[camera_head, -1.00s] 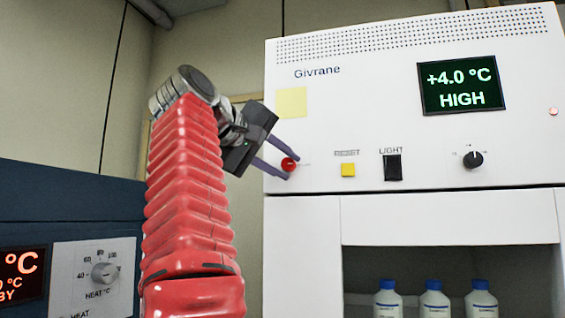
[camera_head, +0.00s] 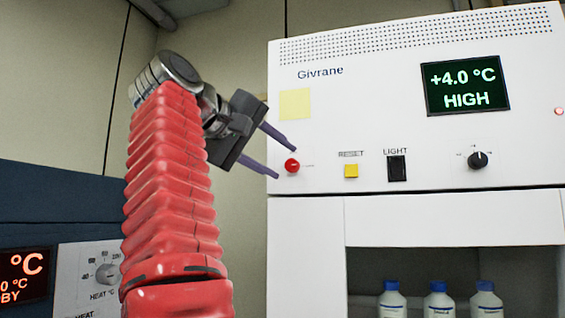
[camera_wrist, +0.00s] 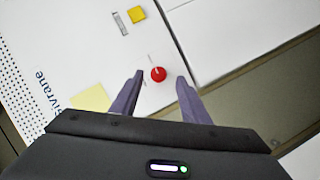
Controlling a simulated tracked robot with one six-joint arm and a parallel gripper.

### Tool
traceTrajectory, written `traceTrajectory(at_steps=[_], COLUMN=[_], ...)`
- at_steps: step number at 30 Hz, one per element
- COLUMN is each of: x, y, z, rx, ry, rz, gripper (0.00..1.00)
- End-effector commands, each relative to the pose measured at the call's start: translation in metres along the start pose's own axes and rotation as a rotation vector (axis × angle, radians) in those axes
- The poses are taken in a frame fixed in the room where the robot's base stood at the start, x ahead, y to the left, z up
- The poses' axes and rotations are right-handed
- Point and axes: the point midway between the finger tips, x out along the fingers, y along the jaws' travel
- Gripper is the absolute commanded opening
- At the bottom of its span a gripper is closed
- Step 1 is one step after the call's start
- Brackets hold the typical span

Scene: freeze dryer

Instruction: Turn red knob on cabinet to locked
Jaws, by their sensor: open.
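The red knob (camera_head: 292,166) sits at the lower left of the white cabinet's (camera_head: 380,60) front panel, with a small faint mark to its right. In the wrist view the red knob (camera_wrist: 158,74) lies beyond the fingertips, between their lines, with a thin pale line beside it. My gripper (camera_head: 285,158) is open and empty, its two purple fingers pointing at the panel. In the wrist view my gripper's fingers (camera_wrist: 160,78) stand apart on either side of the knob, without visible contact. The lettering by the knob is too small to read.
A yellow RESET button (camera_head: 351,171), a black LIGHT switch (camera_head: 397,168) and a black dial (camera_head: 477,160) are to the knob's right. A yellow note (camera_head: 295,103) is above it. White bottles (camera_head: 438,302) stand in the opening below. A blue unit (camera_head: 60,215) is at left.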

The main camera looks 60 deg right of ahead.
Motion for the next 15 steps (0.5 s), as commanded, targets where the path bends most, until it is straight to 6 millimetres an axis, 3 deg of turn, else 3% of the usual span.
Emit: traceTrajectory(at_steps=[9, 15], x=[-0.030, -0.036], y=[-0.002, -0.002], z=[-0.001, 0.001], rx=[0.000, -0.001], ry=[0.002, -0.001], rz=[-0.002, -0.002], gripper=[0.42, 0.42])
